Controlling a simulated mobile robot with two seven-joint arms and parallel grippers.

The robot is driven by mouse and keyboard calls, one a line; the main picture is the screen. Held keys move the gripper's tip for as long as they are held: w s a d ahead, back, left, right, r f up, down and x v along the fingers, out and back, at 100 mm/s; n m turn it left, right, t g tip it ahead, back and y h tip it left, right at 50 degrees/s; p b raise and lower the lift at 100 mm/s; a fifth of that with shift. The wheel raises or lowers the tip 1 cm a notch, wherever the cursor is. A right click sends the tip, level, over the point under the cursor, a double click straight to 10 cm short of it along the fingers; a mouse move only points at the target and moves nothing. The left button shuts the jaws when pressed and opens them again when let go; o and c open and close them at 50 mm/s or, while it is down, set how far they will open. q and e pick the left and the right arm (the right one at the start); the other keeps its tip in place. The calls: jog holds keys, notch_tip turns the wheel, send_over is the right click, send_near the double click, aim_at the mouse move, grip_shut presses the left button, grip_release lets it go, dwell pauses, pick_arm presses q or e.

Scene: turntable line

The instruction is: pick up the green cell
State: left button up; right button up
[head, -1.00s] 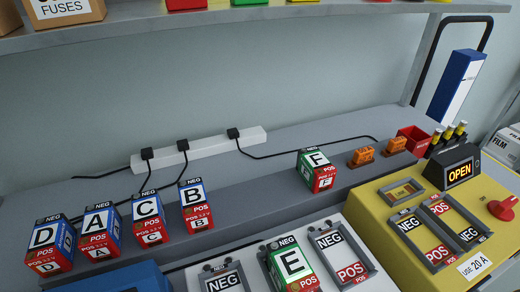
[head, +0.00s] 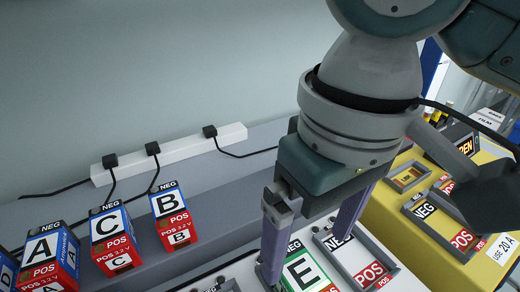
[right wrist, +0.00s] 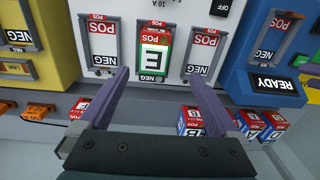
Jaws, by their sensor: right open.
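A green, red and white cell marked E (head: 303,266) lies in the middle slot of the white panel. It also shows in the right wrist view (right wrist: 154,57), between two empty grey-framed slots. My right gripper (head: 308,245) is open, its two purple fingers pointing down at cell E. In the right wrist view the fingertips (right wrist: 158,76) are apart on either side of E's near end, with nothing between them. A second green cell, F, is hidden behind my right arm in the head view. A partly covered cell (right wrist: 79,108) beside a finger in the right wrist view may be F.
Blue-and-red cells A (head: 50,258), C (head: 112,238) and B (head: 170,217) stand on the grey shelf, before a white power strip (head: 170,152). A yellow machine (head: 395,215) stands right of the panel. A blue machine (right wrist: 258,92) flanks its other side.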

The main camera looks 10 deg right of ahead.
aim_at(307, 279)
jog(key=shift+w+d+h, duration=0.3)
jog(key=shift+d, duration=0.15)
jog(key=shift+d+f, duration=0.15)
jog(key=shift+f, duration=0.25)
pick_arm(q)
notch_tip(307, 279, down, 2)
jog(key=shift+a+f+b, duration=0.15)
jog(key=shift+b, duration=0.9)
pick_arm(e)
jog(key=f, duration=0.9)
jog(key=shift+s+a, duration=0.25)
jog(key=shift+c, duration=0.4)
jog(key=c, duration=0.9)
grip_shut()
